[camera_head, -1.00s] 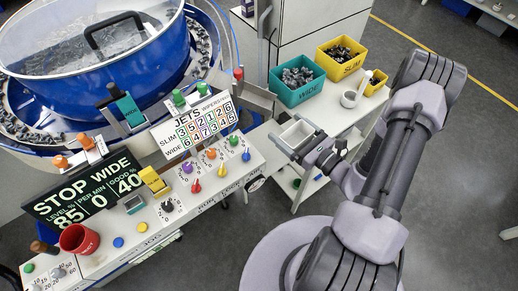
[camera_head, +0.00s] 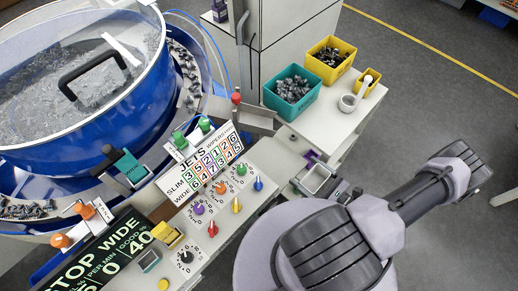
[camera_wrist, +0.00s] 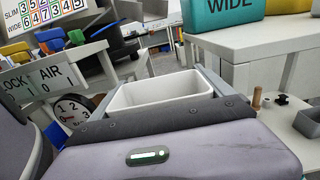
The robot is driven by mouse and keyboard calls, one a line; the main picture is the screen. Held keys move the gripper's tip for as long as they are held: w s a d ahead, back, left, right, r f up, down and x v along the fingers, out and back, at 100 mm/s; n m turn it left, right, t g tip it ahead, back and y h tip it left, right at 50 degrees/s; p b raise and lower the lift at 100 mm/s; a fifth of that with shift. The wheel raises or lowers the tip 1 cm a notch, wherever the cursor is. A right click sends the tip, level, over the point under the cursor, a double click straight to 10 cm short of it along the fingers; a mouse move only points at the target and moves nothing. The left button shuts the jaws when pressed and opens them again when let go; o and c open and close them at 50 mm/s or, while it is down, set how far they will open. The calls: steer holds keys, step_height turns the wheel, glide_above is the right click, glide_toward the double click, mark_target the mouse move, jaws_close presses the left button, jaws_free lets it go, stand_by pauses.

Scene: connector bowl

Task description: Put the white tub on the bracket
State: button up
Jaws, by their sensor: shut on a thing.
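The white tub (camera_wrist: 160,92) is an open, empty rectangular tub with pale walls. In the wrist view it sits between the two jaws of my gripper (camera_wrist: 158,84), which is shut on it. No other bracket is clear to me.
The console with knobs (camera_head: 212,205) lies left of the tub. A blue bowl feeder (camera_head: 90,115) stands at left. Open floor (camera_head: 440,110) lies right.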

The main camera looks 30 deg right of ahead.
steer(key=b+x, duration=0.1)
steer(key=x, duration=0.8)
steer(key=b+x, duration=0.2)
steer(key=x, duration=0.7)
steer(key=shift+f, duration=0.2)
step_height(320, 180, down, 4)
steer(key=shift+r+b, duration=0.2)
steer(key=shift+b, duration=0.8)
steer(key=shift+r, duration=0.2)
steer(key=shift+f, duration=0.15)
steer(key=o, duration=1.1)
steer(key=shift+o, duration=0.2)
steer(key=shift+s+d+r, duration=0.1)
steer(key=shift+r, duration=0.15)
steer(key=p+v, duration=0.2)
steer(key=v, duration=1)
steer(key=shift+p, duration=0.3)
